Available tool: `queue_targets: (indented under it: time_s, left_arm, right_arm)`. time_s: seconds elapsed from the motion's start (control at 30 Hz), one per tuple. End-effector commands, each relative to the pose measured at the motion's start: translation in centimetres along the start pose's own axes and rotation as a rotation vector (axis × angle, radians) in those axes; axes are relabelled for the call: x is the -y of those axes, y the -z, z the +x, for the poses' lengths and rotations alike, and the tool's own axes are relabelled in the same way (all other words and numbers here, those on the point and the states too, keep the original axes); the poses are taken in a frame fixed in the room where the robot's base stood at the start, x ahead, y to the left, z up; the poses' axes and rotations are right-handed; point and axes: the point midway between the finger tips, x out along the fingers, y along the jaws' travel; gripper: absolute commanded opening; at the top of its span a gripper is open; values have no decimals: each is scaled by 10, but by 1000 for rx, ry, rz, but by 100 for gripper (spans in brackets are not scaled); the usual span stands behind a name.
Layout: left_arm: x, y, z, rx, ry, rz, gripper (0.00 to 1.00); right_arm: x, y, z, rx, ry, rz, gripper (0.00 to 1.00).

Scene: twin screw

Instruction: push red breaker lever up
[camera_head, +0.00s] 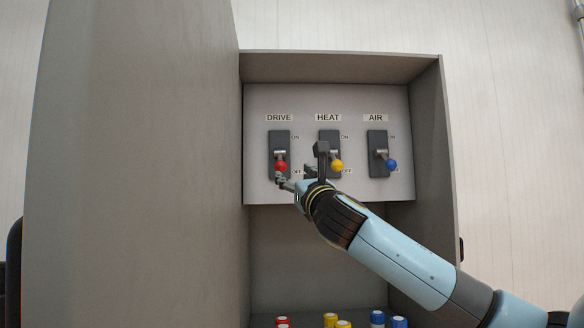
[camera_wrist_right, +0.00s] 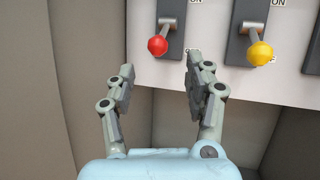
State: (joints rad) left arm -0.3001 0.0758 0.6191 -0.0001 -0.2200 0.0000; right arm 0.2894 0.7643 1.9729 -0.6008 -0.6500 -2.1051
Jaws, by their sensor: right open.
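The red breaker lever (camera_head: 281,166) under the DRIVE label points down, at its OFF end. It also shows in the right wrist view (camera_wrist_right: 157,45), its red ball ahead of the gap between my fingertips. My right gripper (camera_head: 298,168) is open and empty, just in front of the panel and slightly below and right of the red ball. In the right wrist view its two fingers (camera_wrist_right: 161,72) are spread apart, with the ball beyond their tips. I cannot tell if any finger touches it. My left gripper is not in view.
The yellow lever (camera_head: 337,165) under HEAT and blue lever (camera_head: 391,165) under AIR also point down. A large grey door (camera_head: 140,170) stands open at the left. Several red, yellow and blue-topped items (camera_head: 344,324) sit at the cabinet's bottom.

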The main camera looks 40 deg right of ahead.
Motion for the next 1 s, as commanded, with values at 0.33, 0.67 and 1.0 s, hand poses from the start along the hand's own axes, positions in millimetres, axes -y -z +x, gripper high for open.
queue_targets:
  time_s: [0.33, 0.67, 1.0]
  left_arm:
    - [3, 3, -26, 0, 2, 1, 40]
    - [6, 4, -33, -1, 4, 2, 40]
    - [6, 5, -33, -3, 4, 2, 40]
  right_arm:
    - [0, 0, 69, -6, 5, -22, 53]
    - [0, 4, 99, -8, 4, -25, 53]
    - [0, 5, 99, -7, 3, -24, 40]
